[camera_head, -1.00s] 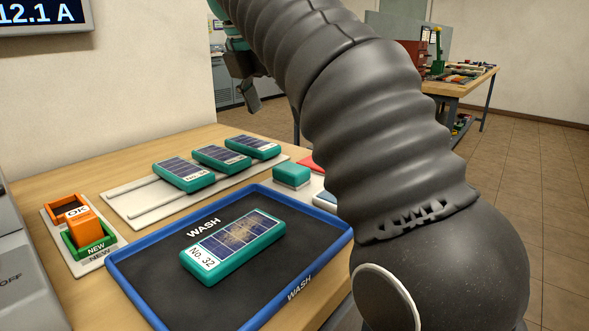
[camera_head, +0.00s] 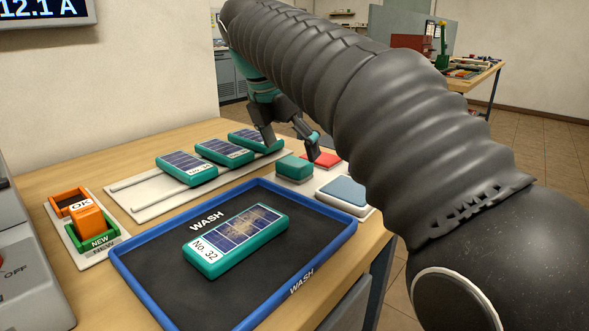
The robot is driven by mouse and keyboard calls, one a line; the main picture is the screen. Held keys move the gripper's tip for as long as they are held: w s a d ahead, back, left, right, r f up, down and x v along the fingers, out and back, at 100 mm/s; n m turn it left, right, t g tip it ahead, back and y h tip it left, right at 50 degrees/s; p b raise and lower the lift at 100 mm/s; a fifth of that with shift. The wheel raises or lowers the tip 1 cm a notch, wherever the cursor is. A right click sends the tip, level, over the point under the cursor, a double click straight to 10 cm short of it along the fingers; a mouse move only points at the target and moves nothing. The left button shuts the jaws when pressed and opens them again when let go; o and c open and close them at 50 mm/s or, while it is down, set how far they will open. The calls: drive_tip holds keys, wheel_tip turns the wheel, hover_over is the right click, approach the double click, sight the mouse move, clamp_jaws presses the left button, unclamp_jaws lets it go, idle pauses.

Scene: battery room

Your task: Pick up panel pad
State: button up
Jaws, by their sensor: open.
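My gripper (camera_head: 291,146) is open, fingers pointing down, above and slightly behind a small teal-green block (camera_head: 294,166) on a white base. Nothing shows between its fingers. I cannot tell whether its fingertips are level with the block's top. A blue flat pad (camera_head: 346,190) on a white base lies to the right and nearer me. A red flat piece (camera_head: 327,160) lies behind, partly hidden by a finger. Which of these is the panel pad is not labelled in view. Panel No. 32 (camera_head: 236,241), teal with a solar face bearing a brownish smudge, lies in the wash tray (camera_head: 131,290).
Several teal solar panels (camera_head: 226,152) stand in a row on a white rack (camera_head: 150,207). The blue tray rim borders the pads.

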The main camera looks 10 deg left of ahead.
sight(294, 161)
drive_tip(key=shift+x, duration=2.25)
drive_tip(key=shift+w+a, duration=0.15)
drive_tip(key=c, duration=1.2)
